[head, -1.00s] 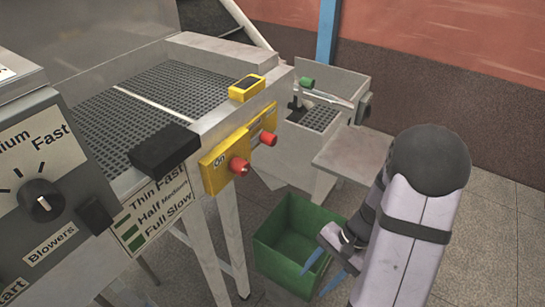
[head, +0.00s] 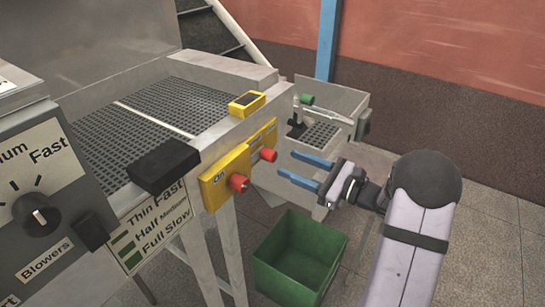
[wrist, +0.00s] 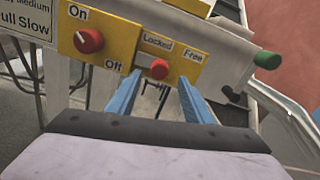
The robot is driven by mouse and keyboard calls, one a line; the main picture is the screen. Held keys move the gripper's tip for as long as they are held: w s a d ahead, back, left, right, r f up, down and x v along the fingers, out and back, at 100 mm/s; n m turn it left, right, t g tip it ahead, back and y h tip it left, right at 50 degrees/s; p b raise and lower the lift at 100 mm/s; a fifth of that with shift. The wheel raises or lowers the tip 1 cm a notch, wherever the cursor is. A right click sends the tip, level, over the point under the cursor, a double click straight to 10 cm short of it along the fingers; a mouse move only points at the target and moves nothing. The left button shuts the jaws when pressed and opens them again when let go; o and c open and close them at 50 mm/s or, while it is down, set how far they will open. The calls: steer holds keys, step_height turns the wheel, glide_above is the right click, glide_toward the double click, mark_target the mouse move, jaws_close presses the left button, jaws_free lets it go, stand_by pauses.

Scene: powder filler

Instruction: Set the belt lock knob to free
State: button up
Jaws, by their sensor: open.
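The belt lock knob (head: 268,155) is a red knob at the right end of the yellow panel on the machine's side. In the wrist view, the knob (wrist: 159,69) sits below the word Locked, with the word Free (wrist: 193,54) to its right. My gripper (head: 285,162) is open and empty, with its blue fingers pointing at the panel, just right of the knob in the head view. In the wrist view, the fingers (wrist: 158,82) are on either side of the knob. I cannot tell whether they touch it.
A second red knob (head: 238,183), marked On and Off, is on the same panel to the left. A green bin (head: 298,262) stands on the floor below. A side hopper with a green knob (head: 307,99) is behind my gripper.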

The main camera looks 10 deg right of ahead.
mark_target(275, 158)
steer(key=shift+p+x, duration=0.9)
steer(key=shift+x, duration=2.8)
steer(key=shift+f, duration=0.1)
